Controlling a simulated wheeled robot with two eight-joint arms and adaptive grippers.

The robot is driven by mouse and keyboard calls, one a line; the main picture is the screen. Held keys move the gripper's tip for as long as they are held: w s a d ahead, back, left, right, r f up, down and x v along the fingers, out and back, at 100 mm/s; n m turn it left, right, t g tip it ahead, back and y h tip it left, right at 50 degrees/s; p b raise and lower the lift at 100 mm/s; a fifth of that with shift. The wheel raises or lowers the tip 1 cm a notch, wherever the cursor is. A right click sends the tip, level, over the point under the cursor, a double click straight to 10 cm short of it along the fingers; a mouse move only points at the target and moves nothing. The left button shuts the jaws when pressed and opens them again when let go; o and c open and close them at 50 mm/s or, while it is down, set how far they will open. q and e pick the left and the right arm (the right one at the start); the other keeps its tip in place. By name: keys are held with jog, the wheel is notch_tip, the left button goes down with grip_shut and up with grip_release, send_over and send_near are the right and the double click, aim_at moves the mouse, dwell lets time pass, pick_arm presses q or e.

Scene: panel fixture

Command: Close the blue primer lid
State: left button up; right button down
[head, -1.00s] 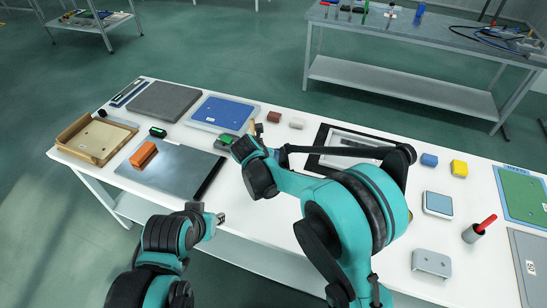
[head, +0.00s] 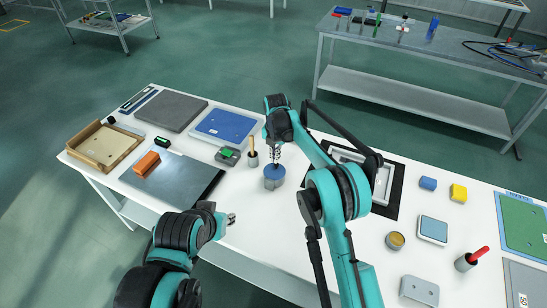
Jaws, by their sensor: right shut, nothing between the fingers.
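A short round can with a blue top (head: 274,171) stands upright on the white table near its middle. The blue top looks level; my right gripper partly hides it, so I cannot tell if it is fully seated. My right gripper (head: 275,159) points straight down over the blue top. It is shut and empty, with its tips at or just above the top; contact is unclear. My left gripper (head: 231,219) is low at the table's front edge, away from the can. Its fingers are too small to read.
A tan-topped can (head: 396,240) stands to the right. A brush holder (head: 253,159) and a green-and-grey block (head: 228,155) are left of the blue-topped can. A black-framed tray (head: 385,190) lies behind my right arm. Bare table lies in front of the can.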

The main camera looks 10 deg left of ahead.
jog(key=shift+w+d+f, duration=0.2)
jog(key=shift+w+f, duration=0.2)
jog(key=shift+w, duration=0.2)
jog(key=shift+w+d+f, duration=0.15)
jog(key=shift+w+f, duration=0.25)
jog(key=shift+w, duration=0.15)
jog(key=shift+w+d+f+b, duration=0.2)
jog(key=shift+w+f, duration=0.35)
jog(key=shift+f, duration=0.1)
jog(key=shift+w+d+f+b, duration=0.15)
jog(key=shift+w+f+b, duration=0.05)
jog(key=shift+w+f, duration=0.4)
jog(key=shift+f, duration=0.1)
notch_tip(320, 180, up, 12)
jog(key=s+d+r+m+t+b, duration=0.3)
jog(key=s+d+r+m, duration=1)
jog(key=s+d+m, duration=0.35)
jog(key=s+d+f+m+t, duration=0.1)
jog(key=s+d+f+m, duration=0.1)
jog(key=s+f+m, duration=0.2)
jog(key=s+d+f+m+t+b, duration=0.1)
jog(key=s+d+f+m, duration=0.2)
jog(key=s+m, duration=0.4)
jog(key=s+d+f+m+t, duration=0.1)
jog(key=s+d+f+m, duration=0.2)
jog(key=s, duration=0.8)
jog(key=shift+s+f+m+t, duration=0.3)
jog(key=shift+f+m, duration=0.55)
jog(key=shift+m, duration=0.3)
